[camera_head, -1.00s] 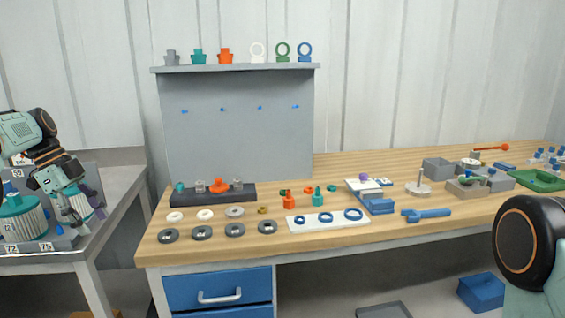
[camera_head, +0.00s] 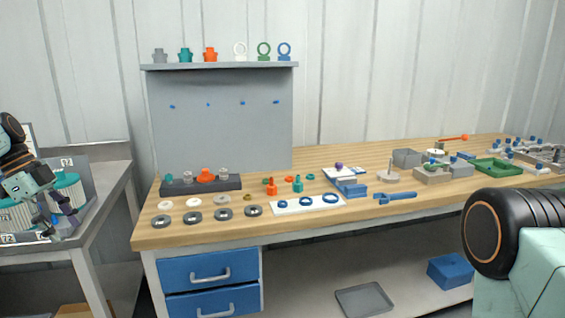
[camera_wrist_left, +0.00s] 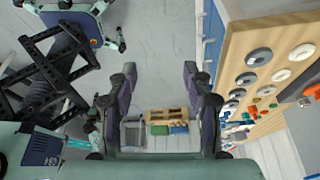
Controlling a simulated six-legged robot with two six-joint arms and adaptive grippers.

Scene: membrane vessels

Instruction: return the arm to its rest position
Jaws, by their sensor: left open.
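My left arm enters at the left edge of the head view. Its gripper (camera_head: 62,226) hangs in front of the side table at the left, near the teal-topped ribbed vessels (camera_head: 70,190). In the left wrist view, the gripper's two dark fingers stand wide apart with nothing between them (camera_wrist_left: 159,75). Beyond the gap, the grey floor shows. A mint and black link of my own body fills the lower right of the head view. My right gripper is not in view.
The wooden bench (camera_head: 240,228) carries rings, fittings and a blue wrench-like tool (camera_head: 395,197). A grey back panel (camera_head: 220,120) stands on it. A grey tray (camera_head: 364,300) and a blue box (camera_head: 450,271) sit under the bench. Open floor lies between the tables.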

